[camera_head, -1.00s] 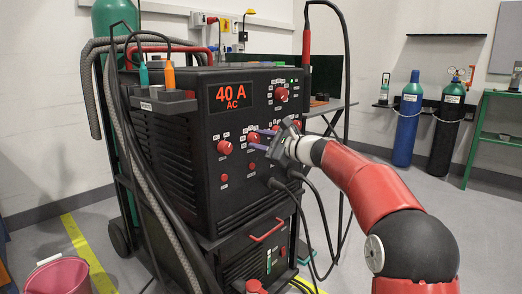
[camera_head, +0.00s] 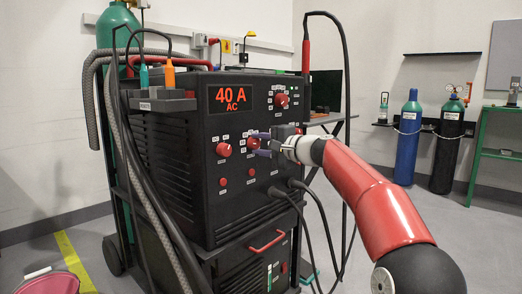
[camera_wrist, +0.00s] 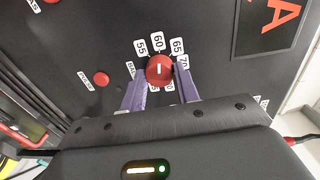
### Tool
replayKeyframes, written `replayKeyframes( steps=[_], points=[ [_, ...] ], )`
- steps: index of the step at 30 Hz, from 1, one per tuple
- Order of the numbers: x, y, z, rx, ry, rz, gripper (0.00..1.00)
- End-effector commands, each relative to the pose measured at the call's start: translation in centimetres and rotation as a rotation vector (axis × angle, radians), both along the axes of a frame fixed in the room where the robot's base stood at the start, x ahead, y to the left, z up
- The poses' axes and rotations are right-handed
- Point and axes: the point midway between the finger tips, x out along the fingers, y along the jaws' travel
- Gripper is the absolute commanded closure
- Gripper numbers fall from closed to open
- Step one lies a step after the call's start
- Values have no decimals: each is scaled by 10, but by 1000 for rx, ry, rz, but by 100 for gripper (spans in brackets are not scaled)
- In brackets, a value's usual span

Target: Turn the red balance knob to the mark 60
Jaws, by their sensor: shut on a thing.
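The red balance knob (camera_wrist: 160,69) is in the middle of the wrist view, on the black front panel of the machine. A short white line on its face runs nearly upright in the picture, in line with the label 60 (camera_wrist: 157,41) just above it. Labels 55, 65 and 70 stand around it; lower labels are partly hidden by my fingers. My gripper (camera_wrist: 160,82) has its purple fingers shut on the knob, one on each side. In the head view my gripper (camera_head: 263,144) reaches the knob (camera_head: 252,143) from the right.
The welding machine's display (camera_head: 231,98) reads 40 A AC. Another red knob (camera_head: 224,150) sits left of the gripped one, and one (camera_head: 281,100) is above right. Black cables (camera_head: 298,205) hang below my arm. A pink bucket (camera_head: 52,285) stands on the floor at lower left.

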Motion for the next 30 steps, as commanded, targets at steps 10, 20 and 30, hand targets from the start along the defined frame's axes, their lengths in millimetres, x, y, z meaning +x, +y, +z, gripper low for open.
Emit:
replayKeyframes(
  steps=[10, 20, 30],
  points=[
    [0, 1, -2, -38, -44, 2, 92],
    [0, 1, -2, -38, -44, 3, 92],
    [0, 0, -1, -37, -45, 1, 47]
  ],
)
